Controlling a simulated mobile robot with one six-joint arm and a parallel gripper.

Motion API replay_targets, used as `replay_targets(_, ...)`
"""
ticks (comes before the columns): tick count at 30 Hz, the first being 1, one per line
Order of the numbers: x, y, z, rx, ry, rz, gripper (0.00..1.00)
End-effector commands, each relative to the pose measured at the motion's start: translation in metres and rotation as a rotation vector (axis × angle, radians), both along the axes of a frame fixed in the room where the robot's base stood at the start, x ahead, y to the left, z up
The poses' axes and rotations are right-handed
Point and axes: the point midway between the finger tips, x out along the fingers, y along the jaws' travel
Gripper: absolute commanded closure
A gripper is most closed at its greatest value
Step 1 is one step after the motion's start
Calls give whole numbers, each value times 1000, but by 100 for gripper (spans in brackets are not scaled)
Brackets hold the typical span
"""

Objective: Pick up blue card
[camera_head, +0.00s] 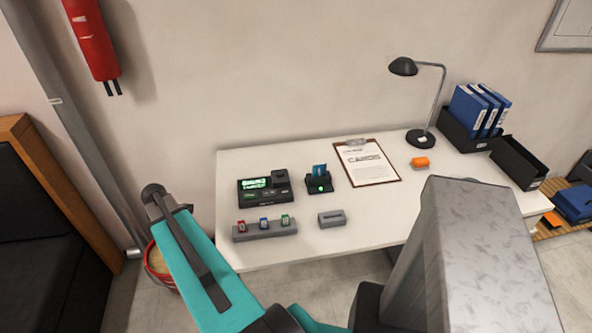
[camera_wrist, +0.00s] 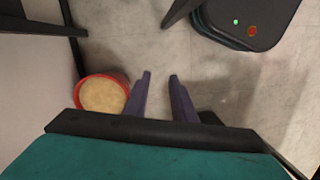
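A blue card (camera_head: 319,169) stands upright in a small black holder (camera_head: 320,184) with a green light, on the white desk. A second small blue item (camera_head: 264,223) sits in the middle of a grey rack (camera_head: 280,232), between a red one (camera_head: 242,226) and a green one (camera_head: 285,219). My gripper (camera_wrist: 160,76) shows in the wrist view with its two dark fingers apart and nothing between them. It points down over the floor, away from the desk items. I cannot make out its fingers in the head view.
A black device (camera_head: 265,190) with a green screen, an empty-looking grey block (camera_head: 332,218), a clipboard (camera_head: 398,178), an orange object (camera_head: 420,162) and a lamp (camera_head: 420,138) stand on the desk (camera_head: 300,245). A red bucket (camera_wrist: 122,78) is on the floor near my gripper.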

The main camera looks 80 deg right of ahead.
Motion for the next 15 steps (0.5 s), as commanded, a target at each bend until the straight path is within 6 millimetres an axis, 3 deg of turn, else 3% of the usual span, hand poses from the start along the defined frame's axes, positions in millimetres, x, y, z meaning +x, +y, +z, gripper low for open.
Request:
replay_targets(1, -1, -23, 19, -9, -14, 1, 76)
replay_targets(6, -18, -85, 66, -31, -43, 29, 76)
replay_targets(15, -75, -172, 112, -42, -52, 74, 76)
